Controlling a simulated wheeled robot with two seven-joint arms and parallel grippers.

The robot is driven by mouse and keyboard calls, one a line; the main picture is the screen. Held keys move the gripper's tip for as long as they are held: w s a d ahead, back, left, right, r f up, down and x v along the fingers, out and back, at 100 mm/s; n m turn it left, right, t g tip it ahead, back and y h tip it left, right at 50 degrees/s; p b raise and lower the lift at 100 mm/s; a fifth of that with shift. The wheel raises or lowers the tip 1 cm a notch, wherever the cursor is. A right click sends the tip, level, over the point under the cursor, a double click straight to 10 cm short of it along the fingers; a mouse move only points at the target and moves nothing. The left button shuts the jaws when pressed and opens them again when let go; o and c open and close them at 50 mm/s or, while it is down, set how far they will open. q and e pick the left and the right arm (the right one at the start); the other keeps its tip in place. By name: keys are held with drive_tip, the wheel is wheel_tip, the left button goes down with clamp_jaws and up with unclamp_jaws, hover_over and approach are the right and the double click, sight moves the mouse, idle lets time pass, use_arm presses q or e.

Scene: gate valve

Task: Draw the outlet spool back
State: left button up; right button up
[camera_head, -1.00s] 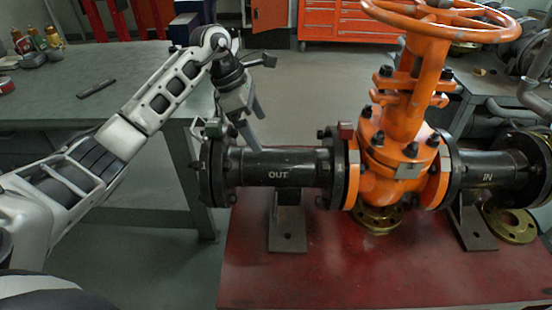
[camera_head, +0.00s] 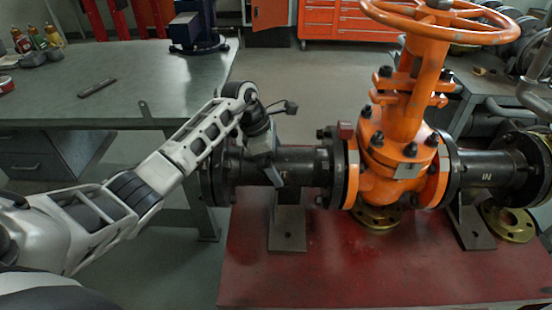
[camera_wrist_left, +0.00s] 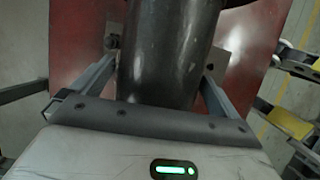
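The outlet spool (camera_head: 306,166) is a dark flanged pipe lying level to the left of the orange gate valve (camera_head: 398,150), close against its left flange. My left gripper (camera_head: 272,174) has come down over the spool's middle from above and covers most of its OUT label. In the left wrist view the spool (camera_wrist_left: 170,50) runs between the two fingers of my left gripper (camera_wrist_left: 162,78). The fingers stand apart on either side of it, with what looks like a gap. Contact is hard to tell. My right gripper is out of view.
A support bracket (camera_head: 287,228) stands under the spool on the red bench (camera_head: 350,265). The inlet spool (camera_head: 490,176) is on the valve's right. Brass flanges (camera_head: 509,224) lie on the bench. A grey worktable (camera_head: 130,80) is at left; floor shows between it and the bench.

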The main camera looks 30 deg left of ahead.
use_arm(q)
drive_tip(key=c, duration=1)
drive_tip(key=shift+o, duration=0.2)
drive_tip(key=shift+a, duration=0.1)
drive_tip(key=shift+a, duration=0.1)
drive_tip(key=shift+s+a+b, duration=0.2)
drive_tip(key=shift+a+b, duration=0.1)
drive_tip(key=o, duration=1.1)
drive_tip(key=shift+s, duration=0.1)
drive_tip(key=v, duration=1.6)
drive_tip(key=shift+b, duration=0.4)
